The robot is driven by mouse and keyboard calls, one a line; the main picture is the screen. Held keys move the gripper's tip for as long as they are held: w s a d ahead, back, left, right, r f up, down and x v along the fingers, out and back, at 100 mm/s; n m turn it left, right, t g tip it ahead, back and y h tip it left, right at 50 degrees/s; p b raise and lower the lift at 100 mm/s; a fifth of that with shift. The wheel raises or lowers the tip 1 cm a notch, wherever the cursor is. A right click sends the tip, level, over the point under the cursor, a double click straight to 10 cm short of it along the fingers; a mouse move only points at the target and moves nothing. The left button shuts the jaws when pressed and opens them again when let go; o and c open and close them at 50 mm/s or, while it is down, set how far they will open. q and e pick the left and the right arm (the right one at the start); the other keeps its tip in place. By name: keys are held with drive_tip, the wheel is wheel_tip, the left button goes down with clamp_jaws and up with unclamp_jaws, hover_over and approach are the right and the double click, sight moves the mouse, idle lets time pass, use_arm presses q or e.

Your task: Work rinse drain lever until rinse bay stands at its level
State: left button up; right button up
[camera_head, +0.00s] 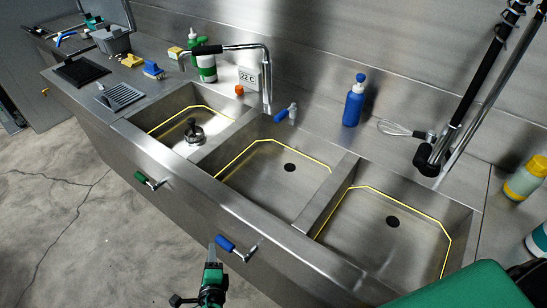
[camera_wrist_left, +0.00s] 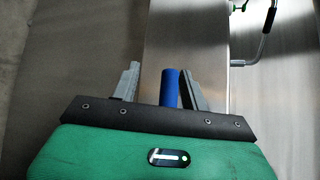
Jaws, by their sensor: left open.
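The blue-handled lever (camera_head: 225,243) sticks out on a metal rod from the sink's front face, below the middle bay (camera_head: 255,185). That bay has a yellow line around its walls and a dark drain hole in its floor; I see no clear water surface in it. My left gripper (camera_head: 214,252) is open just below and left of the blue handle. In the left wrist view the blue handle (camera_wrist_left: 170,88) shows between the two grey fingers (camera_wrist_left: 160,88), nearer the right one; I cannot tell whether they touch. My right gripper is not in view.
A green-handled lever (camera_head: 141,177) is on the front face below the left bay (camera_head: 165,120), which holds a metal drain fitting (camera_head: 194,131). The right bay (camera_head: 370,240) looks empty.

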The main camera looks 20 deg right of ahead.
use_arm(q)
drive_tip(key=p+v, duration=0.1)
drive_tip(key=v, duration=0.5)
idle(0.3)
idle(0.4)
drive_tip(key=s+a+f+n+g+y, duration=0.15)
drive_tip(key=a+f, duration=0.25)
drive_tip(key=f, duration=0.4)
drive_tip(key=s+a+f+n+g, duration=0.2)
drive_tip(key=a+f+n+g, duration=0.15)
drive_tip(key=f, duration=0.55)
drive_tip(key=s+a+f+n+g+y, duration=0.15)
drive_tip(key=a+f, duration=0.25)
drive_tip(key=f, duration=0.4)
drive_tip(key=s+a+f+n+g, duration=0.2)
drive_tip(key=s+a+f+n, duration=0.1)
drive_tip(key=s, duration=0.7)
drive_tip(key=s+a+f+n+g+h, duration=0.1)
drive_tip(key=s+a+f+n+g, duration=0.2)
drive_tip(key=s+f+n, duration=0.3)
drive_tip(key=s+a+f+n+g, duration=0.2)
drive_tip(key=s+f+n, duration=0.3)
drive_tip(key=s, duration=0.9)
wheel_tip(320, 180, down, 3)
drive_tip(key=shift+a+g, duration=0.35)
drive_tip(key=shift+a, duration=0.35)
